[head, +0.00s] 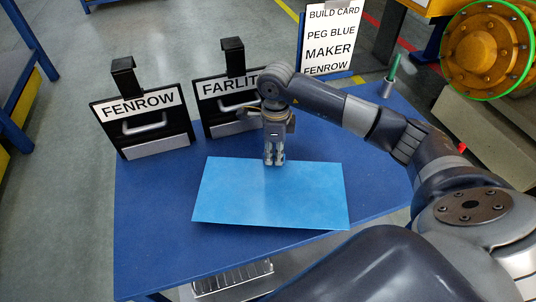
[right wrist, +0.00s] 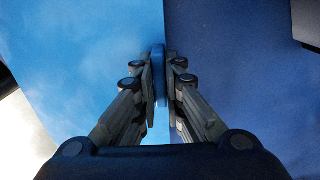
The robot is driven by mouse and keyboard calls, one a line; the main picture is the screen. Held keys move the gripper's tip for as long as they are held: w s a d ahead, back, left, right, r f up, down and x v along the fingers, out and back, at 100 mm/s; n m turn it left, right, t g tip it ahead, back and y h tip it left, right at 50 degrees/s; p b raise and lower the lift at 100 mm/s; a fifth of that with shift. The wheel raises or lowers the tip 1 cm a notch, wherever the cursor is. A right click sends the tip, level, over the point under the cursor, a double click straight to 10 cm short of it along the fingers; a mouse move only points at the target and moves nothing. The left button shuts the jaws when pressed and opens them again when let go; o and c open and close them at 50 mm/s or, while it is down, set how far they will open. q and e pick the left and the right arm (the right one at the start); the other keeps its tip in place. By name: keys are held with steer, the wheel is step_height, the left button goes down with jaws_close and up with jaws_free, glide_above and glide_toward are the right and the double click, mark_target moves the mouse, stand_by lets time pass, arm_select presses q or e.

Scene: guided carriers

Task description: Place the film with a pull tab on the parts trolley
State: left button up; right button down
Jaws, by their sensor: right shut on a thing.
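The film (head: 270,200) is a light blue rectangular sheet over the front middle of a blue tabletop (head: 150,215). I cannot tell if the sheet lies flat or is slightly raised. My right gripper (head: 274,162) points down at the middle of the sheet's far edge. In the right wrist view, its fingers (right wrist: 161,80) are shut on a small darker blue tab (right wrist: 159,52) at the edge of the film (right wrist: 90,50). My left gripper is not in view. No label shows which piece is the parts trolley.
Two labelled holders, FENROW (head: 140,118) and FARLIT (head: 222,100), stand at the back of the tabletop. A build card (head: 333,38) reads peg blue, maker Fenrow. A green peg in a grey cup (head: 388,88) stands at the back right. A metal grating (head: 232,280) shows below the front edge.

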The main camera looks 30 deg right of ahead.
steer(key=shift+w+a, duration=0.15)
steer(key=shift+w, duration=0.35)
steer(key=shift+w+a, duration=0.15)
steer(key=shift+w, duration=0.35)
steer(key=shift+w+f, duration=0.15)
steer(key=shift+f+p, duration=0.15)
steer(key=shift+p, duration=0.15)
step_height(320, 180, down, 3)
steer(key=shift+p, duration=0.55)
steer(key=shift+f, duration=0.1)
steer(key=c, duration=1.7)
jaws_free()
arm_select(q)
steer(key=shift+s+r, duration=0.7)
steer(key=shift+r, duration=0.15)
